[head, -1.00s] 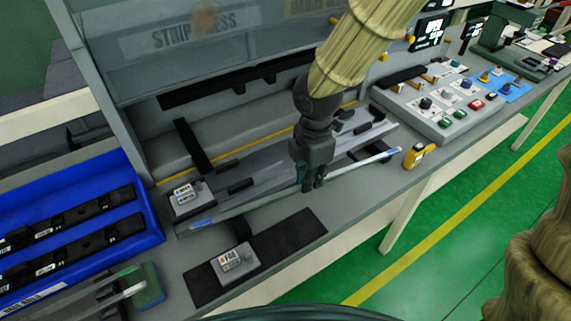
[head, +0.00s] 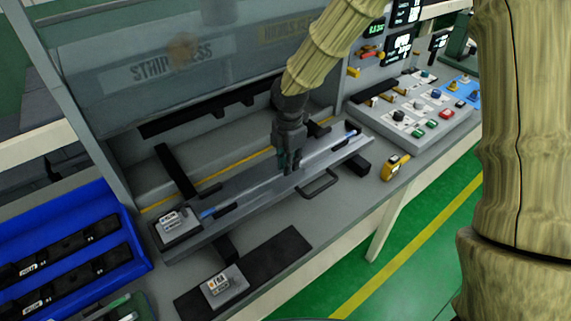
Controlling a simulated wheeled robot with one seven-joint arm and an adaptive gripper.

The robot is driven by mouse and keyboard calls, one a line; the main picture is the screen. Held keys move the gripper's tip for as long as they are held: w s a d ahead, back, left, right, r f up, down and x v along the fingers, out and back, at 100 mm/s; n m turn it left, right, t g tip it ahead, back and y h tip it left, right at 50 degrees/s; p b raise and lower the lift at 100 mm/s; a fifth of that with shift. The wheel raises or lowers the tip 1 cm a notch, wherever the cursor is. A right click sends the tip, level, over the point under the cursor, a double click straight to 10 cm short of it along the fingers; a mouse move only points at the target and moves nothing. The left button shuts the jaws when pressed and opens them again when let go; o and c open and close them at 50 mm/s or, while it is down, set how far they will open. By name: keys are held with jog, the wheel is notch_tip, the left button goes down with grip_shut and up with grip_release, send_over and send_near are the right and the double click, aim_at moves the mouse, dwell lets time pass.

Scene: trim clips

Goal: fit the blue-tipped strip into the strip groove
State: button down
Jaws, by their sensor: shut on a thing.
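The clear, thin strip with blue tips runs lengthwise over the grey fixture plate (head: 255,207). Its left blue tip (head: 208,213) is beside the small labelled block (head: 177,226), and its right blue tip (head: 350,134) is near the plate's far right end. My gripper (head: 290,170) points down and is shut on the strip near its middle; the fingers hide that part. The strip lies along the line of the black clips (head: 227,209) on the plate. I cannot tell whether it is seated in the groove or just above it.
A black handle (head: 319,186) projects from the plate's front. A black mat (head: 285,250) with a labelled block (head: 222,285) lies in front. A blue rack (head: 75,225) stands left, a yellow item (head: 395,168) and a control panel (head: 420,108) right. The press's clear cover (head: 190,65) hangs behind.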

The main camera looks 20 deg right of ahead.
aim_at(289, 176)
jog(key=shift+w+d, duration=0.2)
jog(key=shift+w, duration=0.45)
jog(key=shift+w+f+p, duration=0.1)
jog(key=shift+f+p, duration=0.05)
jog(key=shift+p, duration=0.2)
jog(key=shift+s+f+p, duration=0.2)
jog(key=shift+f+p, duration=0.35)
jog(key=shift+f, duration=1.25)
jog(key=c, duration=1.8)
grip_release()
jog(key=o, duration=0.3)
jog(key=shift+w+d, duration=0.1)
jog(key=shift+w, duration=0.1)
jog(key=shift+r, duration=0.15)
